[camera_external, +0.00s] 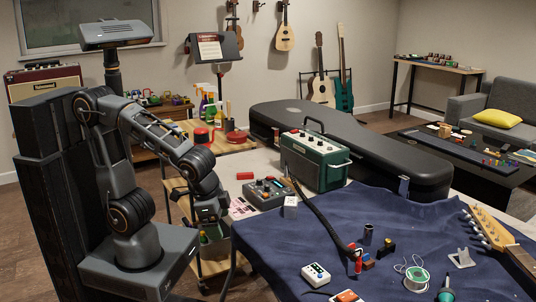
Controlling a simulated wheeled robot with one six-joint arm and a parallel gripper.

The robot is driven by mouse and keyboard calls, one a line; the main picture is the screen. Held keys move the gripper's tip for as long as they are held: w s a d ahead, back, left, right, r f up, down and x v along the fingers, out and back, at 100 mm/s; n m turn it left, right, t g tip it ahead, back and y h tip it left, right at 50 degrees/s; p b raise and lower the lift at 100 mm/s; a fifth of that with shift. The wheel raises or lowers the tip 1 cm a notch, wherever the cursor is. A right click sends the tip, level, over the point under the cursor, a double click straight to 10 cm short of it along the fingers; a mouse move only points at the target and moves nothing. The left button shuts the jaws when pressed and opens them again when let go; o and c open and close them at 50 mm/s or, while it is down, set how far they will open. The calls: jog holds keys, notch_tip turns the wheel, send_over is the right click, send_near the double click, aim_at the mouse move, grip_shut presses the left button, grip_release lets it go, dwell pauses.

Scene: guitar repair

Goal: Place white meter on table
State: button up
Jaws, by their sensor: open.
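A small white device with dark markings on its face (316,275), which looks like the white meter, lies on the dark blue cloth near the front of the table (262,160). A small white block-like thing (290,207) stands farther back, near the table's left edge. I cannot tell for sure which of the two is the meter. My gripper (211,232) hangs pointing down at the left, beside the table's left edge and apart from both white things. Its jaws are open; I see nothing held between them, though the fingers are small and dark here.
A green amplifier (316,160), a pedal box (268,191) and a black guitar case (360,150) fill the back of the table. A black cable, a solder spool (416,280) and a guitar neck (490,228) lie on the cloth. A cart (212,268) stands below my gripper.

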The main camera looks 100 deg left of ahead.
jog(key=shift+s+a+f+m+t+h, duration=0.15)
jog(key=shift+s+m+h, duration=0.2)
jog(key=shift+s, duration=0.3)
jog(key=shift+s+r+m+t+h, duration=0.15)
jog(key=shift+s+m+h, duration=0.1)
jog(key=shift+s+h, duration=0.3)
jog(key=shift+s+f+m, duration=0.2)
jog(key=shift+s+m, duration=0.1)
jog(key=shift+s, duration=0.15)
jog(key=shift+c, duration=1)
